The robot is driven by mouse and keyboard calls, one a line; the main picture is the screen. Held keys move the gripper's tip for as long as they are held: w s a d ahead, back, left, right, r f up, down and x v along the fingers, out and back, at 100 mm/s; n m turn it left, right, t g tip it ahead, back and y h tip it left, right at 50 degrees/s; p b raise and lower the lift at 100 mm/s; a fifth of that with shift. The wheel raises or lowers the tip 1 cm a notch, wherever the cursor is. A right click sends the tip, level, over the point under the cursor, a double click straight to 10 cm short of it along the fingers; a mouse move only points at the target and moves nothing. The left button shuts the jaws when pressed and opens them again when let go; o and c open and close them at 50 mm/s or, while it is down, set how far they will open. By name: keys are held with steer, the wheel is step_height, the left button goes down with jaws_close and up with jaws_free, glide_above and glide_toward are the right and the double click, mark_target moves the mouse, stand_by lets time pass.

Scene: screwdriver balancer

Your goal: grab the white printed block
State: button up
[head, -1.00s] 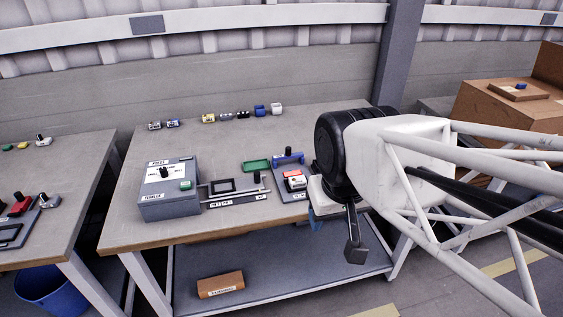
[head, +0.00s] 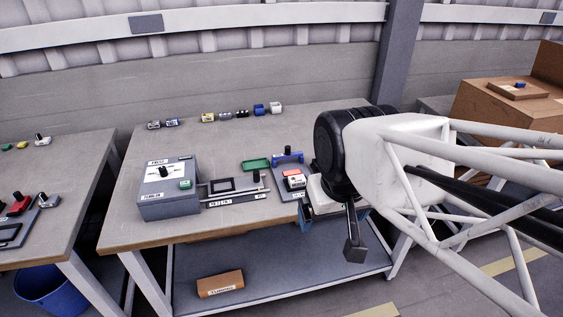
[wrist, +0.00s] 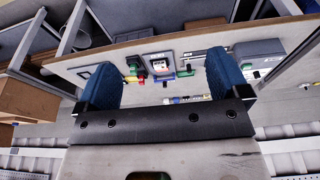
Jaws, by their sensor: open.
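A small white block with dark print (head: 296,181) sits at the front right of the bench, on a dark plate below a blue handle (head: 287,158). A red part touches or overlaps its top edge. In the wrist view a white block with a dark mark (wrist: 160,66) shows between the fingers, beyond them on the bench. My gripper (wrist: 161,62) is open, with blue finger pads wide apart and nothing between them.
A grey control box (head: 168,188) stands left, with a dark slider panel (head: 235,190) beside it. Several small parts line the bench's back (head: 240,114). The bench middle (head: 220,145) is clear.

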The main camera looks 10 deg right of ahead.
steer(key=w+d+f+n+t, duration=0.25)
steer(key=w+f+n, duration=0.25)
steer(key=w+n, duration=0.5)
steer(key=w+d+f+n+t, duration=0.2)
steer(key=w+f+n+t, duration=0.15)
steer(key=w+n, duration=0.65)
steer(key=w+d+f+n+t, duration=0.2)
steer(key=w+f+n, duration=0.4)
steer(key=w+f, duration=0.3)
steer(key=n+t, duration=0.3)
steer(key=n, duration=0.6)
glide_toward(302, 184)
steer(key=shift+w+a+r, duration=0.3)
steer(key=shift+w+r, duration=0.25)
steer(key=shift+r, duration=0.05)
steer(key=shift+w+a+r, duration=0.3)
steer(key=shift+w+r, duration=0.3)
steer(key=shift+w+f+n, duration=0.15)
steer(key=shift+f+n, duration=0.35)
steer(key=shift+n, duration=0.1)
steer(key=shift+x, duration=1.3)
steer(key=shift+w+f, duration=0.1)
steer(key=shift+w, duration=0.05)
